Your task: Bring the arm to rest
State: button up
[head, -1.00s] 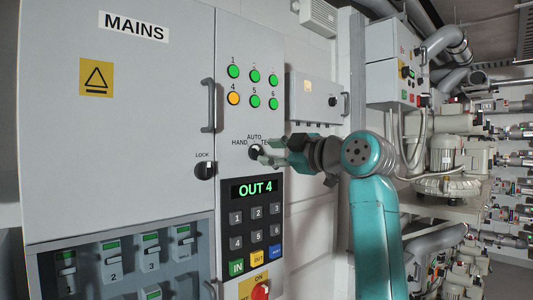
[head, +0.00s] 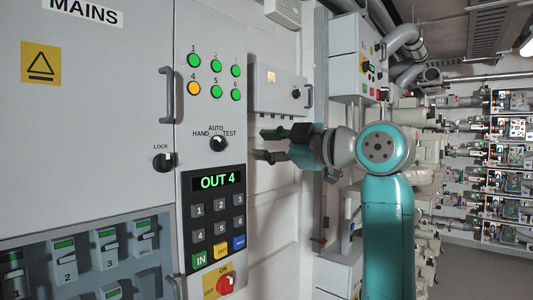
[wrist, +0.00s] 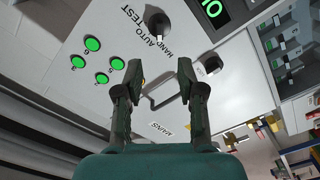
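My arm (head: 388,220) is raised in front of the MAINS cabinet (head: 90,105), its upper part bent towards the panel. My gripper (head: 263,144) is open and empty, with its fingers pointing left. In the head view it is to the right of the HAND/AUTO/TEST knob (head: 218,143), with a gap between them. In the wrist view my gripper (wrist: 160,72) shows two fingers spread apart with nothing between them. The knob (wrist: 157,24) lies beyond the fingertips there.
Lamp 4 (head: 194,88) is orange; the other lamps are green. A red ON/OFF switch (head: 225,284) sits below. A small wall box (head: 277,88) is behind my gripper. Racks of machinery (head: 510,155) stand at right.

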jog(key=w+d+f+m+t+h, duration=0.1)
jog(key=w+d+f+m, duration=0.15)
jog(key=f, duration=0.65)
jog(key=w+d+f+m+t+h, duration=0.1)
jog(key=f+m, duration=0.2)
jog(key=f, duration=0.6)
jog(key=w+d+f+m+t+h, duration=0.1)
jog(key=f+m, duration=0.2)
jog(key=f, duration=0.7)
jog(key=s+d+f+m+t+h, duration=0.15)
jog(key=s+f, duration=0.25)
jog(key=f, duration=0.4)
jog(key=s+d+f+m+h, duration=0.2)
jog(key=s+d+f+m, duration=0.1)
jog(key=f, duration=0.6)
jog(key=s+d+f+m+h, duration=0.2)
jog(key=s+d+f, duration=0.15)
jog(key=f, duration=0.45)
jog(key=s+d+f+m+h, duration=0.25)
jog(key=s+f, duration=0.45)
jog(key=s, duration=0.5)
jog(key=s+d+f+m+h, duration=0.25)
jog(key=s+f, duration=0.45)
jog(key=s, duration=0.5)
jog(key=d+v, duration=0.1)
jog(key=v, duration=2.4)
jog(key=shift+d+f+m+g+h, duration=0.2)
jog(key=shift+d+m+g+h, duration=0.1)
jog(key=shift+d+g+h, duration=0.05)
